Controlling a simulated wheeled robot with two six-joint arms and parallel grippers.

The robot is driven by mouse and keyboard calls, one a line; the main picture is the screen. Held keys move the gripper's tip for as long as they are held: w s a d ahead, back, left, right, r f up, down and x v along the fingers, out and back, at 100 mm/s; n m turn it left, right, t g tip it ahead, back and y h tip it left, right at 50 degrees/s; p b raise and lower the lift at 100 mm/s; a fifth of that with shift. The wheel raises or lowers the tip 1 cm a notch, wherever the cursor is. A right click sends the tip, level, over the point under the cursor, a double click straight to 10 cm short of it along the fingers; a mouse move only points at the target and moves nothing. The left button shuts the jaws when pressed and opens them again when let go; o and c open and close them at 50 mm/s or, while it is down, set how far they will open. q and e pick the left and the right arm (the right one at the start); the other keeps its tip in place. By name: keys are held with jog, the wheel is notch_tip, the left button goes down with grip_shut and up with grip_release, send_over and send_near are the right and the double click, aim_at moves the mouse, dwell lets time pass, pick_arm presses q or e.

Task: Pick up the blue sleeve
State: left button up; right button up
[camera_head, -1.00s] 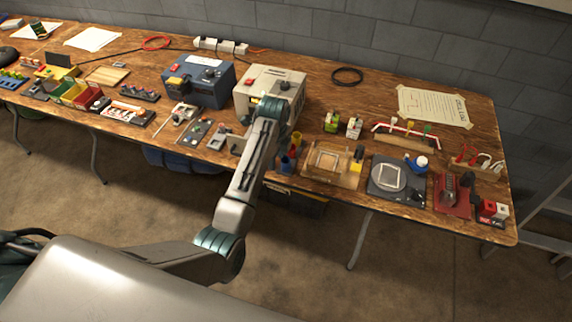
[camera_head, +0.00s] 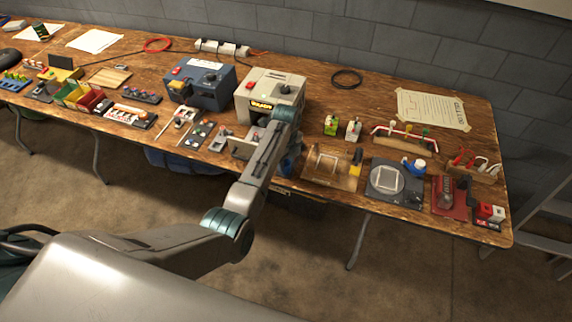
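A small blue piece (camera_head: 291,163), which looks like the blue sleeve, shows at the table's front edge, just right of my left forearm. The forearm covers much of it and its surroundings, so its full shape is hidden. My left arm (camera_head: 262,165) comes in from the lower left and reaches up over the table edge, with its teal-ringed wrist (camera_head: 285,114) in front of the beige box. The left gripper's fingers are hidden behind the arm, so I cannot tell whether they are open or touch anything. My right gripper is out of view.
The beige box (camera_head: 286,87) and a blue box (camera_head: 203,78) stand behind the arm. A clear-topped wooden fixture (camera_head: 318,177), a dark round-cornered plate (camera_head: 379,195) and a red device (camera_head: 448,207) sit to the right. Bare wood is free near the black cable ring (camera_head: 346,78).

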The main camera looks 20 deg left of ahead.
pick_arm(q)
jog(key=shift+f, duration=1.1)
jog(key=c, duration=0.7)
